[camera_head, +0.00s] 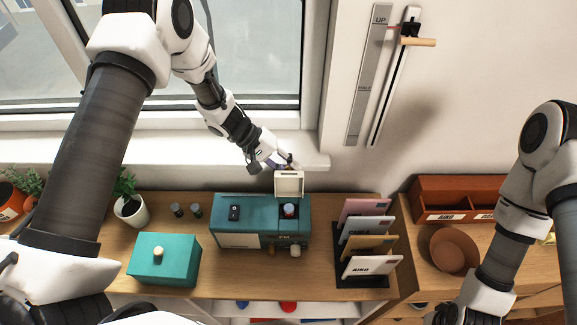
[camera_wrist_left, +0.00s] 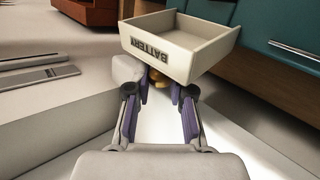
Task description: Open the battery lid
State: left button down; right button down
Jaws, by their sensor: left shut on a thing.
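The cream battery lid (camera_head: 289,184) stands raised at the back of the open compartment on the teal device (camera_head: 260,212). A round blue-and-white thing (camera_head: 289,210) shows inside the compartment. My left gripper (camera_head: 279,163) is at the raised lid's top edge. In the left wrist view the lid (camera_wrist_left: 185,42), marked BATTERY, is just past the purple-padded fingers of my left gripper (camera_wrist_left: 162,100). They are shut on a small yellowish part at the lid, mostly hidden by the lid and fingers. My right gripper (camera_head: 440,315) is barely visible at the bottom edge.
A teal box (camera_head: 165,260) with a pale knob stands left of the device. A letter rack (camera_head: 365,250) with several envelopes is close on its right. A brown bowl (camera_head: 453,250) and an orange-brown organizer (camera_head: 455,190) stand farther right. The window sill (camera_head: 240,145) is behind.

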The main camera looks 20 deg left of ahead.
pick_arm(q)
jog(key=shift+s+f, duration=0.2)
jog(key=shift+s, duration=0.05)
jog(key=c, duration=1.2)
grip_release()
jog(key=shift+o, duration=0.7)
jog(key=shift+d+r, duration=0.15)
jog(key=shift+r, duration=0.15)
jog(key=shift+w+a+r, duration=0.1)
jog(key=shift+a+r, duration=0.1)
jog(key=shift+a, duration=0.1)
jog(key=v, duration=1.1)
jog(key=shift+a, duration=0.1)
